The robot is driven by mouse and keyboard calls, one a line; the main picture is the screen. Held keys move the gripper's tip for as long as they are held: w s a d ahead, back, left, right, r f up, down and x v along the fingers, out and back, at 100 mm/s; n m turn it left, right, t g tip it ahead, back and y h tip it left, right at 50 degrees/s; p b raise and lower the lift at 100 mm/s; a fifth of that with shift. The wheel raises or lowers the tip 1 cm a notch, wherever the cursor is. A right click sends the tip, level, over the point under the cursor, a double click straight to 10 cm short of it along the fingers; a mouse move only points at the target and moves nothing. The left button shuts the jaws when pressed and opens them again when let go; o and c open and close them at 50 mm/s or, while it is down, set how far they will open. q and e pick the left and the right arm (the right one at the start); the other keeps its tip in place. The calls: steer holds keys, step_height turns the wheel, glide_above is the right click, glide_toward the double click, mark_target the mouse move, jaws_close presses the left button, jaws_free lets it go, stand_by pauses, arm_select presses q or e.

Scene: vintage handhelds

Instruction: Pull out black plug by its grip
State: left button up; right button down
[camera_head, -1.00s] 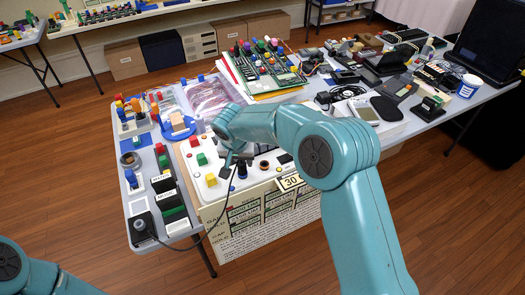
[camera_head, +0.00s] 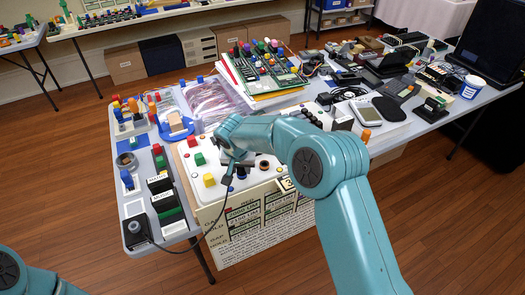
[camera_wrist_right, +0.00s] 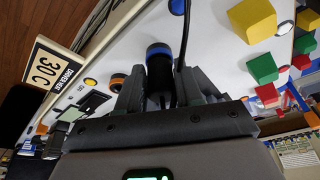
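The black plug, a dark cylinder with a blue ring (camera_wrist_right: 159,52), stands in the white sloped panel (camera_wrist_right: 212,45) in the right wrist view. My right gripper (camera_wrist_right: 165,98) has one grey finger on each side of it; the fingers look apart, and contact is unclear. A thin black cable runs close beside the plug, past the right-hand finger. In the head view my right gripper (camera_head: 235,163) is low over the panel's front, with the plug (camera_head: 241,173) partly hidden below. Only part of my left arm shows at the lower left; its gripper is out of view.
Yellow (camera_head: 209,180) and green (camera_head: 199,159) blocks stand on the panel left of the gripper. The cable leads to a black box (camera_head: 138,231) at the table's near left corner. Handhelds crowd the table's right side.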

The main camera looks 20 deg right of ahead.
steer(key=shift+r, duration=0.85)
stand_by(0.4)
steer(key=shift+r+p, duration=0.1)
steer(key=shift+p, duration=0.2)
steer(key=shift+r+p, duration=1)
steer(key=shift+r, duration=1.2)
